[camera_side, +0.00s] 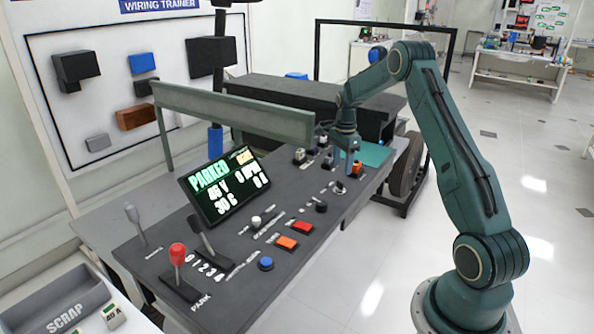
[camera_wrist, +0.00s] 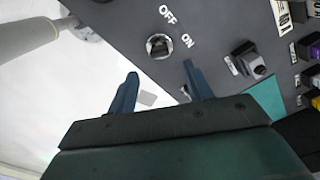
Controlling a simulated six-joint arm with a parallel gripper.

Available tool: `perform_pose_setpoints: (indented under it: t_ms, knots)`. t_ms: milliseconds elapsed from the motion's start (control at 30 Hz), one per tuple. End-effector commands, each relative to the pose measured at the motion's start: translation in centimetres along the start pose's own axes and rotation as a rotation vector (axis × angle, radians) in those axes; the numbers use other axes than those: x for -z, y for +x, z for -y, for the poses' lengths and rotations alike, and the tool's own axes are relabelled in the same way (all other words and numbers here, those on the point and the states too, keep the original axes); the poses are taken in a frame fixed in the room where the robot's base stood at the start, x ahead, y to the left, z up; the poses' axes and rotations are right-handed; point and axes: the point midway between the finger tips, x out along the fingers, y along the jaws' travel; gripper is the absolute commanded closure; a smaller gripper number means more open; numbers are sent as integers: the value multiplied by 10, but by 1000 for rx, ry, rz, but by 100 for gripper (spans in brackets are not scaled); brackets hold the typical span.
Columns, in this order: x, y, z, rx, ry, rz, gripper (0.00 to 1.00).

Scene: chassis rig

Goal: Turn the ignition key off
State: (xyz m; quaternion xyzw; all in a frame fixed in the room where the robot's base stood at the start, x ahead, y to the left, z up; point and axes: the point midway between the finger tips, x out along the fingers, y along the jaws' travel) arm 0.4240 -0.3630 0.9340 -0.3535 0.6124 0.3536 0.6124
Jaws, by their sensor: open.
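The ignition switch (camera_wrist: 160,46) is a round silver collar with a darker centre on the dark panel, with OFF printed above it and ON to its right in the wrist view. I cannot tell which way the key in it points. In the side view the switch (camera_side: 339,187) is small, near the panel's right edge. My gripper (camera_wrist: 160,69) is open and empty, its two blue fingers apart with the switch just beyond the tips. In the side view my gripper (camera_side: 348,158) hangs above the panel, behind the switch; contact is not visible.
A black block switch (camera_wrist: 248,60) stands right of the ignition in the wrist view. The console (camera_side: 215,262) carries levers, orange and red buttons (camera_side: 301,228), a dark knob (camera_side: 321,206) and a lit display (camera_side: 222,183) reading PARKED. A grey scrap bin (camera_side: 55,305) is at front left.

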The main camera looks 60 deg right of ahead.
Motion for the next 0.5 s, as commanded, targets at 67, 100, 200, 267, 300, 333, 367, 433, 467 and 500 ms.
perform_pose_setpoints:
  t_ms: [67,100,200,267,300,333,367,433,467,500]
  knots:
    - [0,14,-1,-3,0,1,49]
    - [0,20,-1,-3,0,1,49]
    - [0,35,-1,-4,0,1,49]
    - [0,42,-1,-2,0,0,49]
    - [0,48,-1,-3,0,1,49]
    - [0,51,-1,-3,0,1,49]
    - [0,54,0,-2,0,0,49]
    - [0,60,0,-1,0,0,49]
    - [0,62,0,-2,0,0,49]
    - [0,64,0,-2,0,0,49]
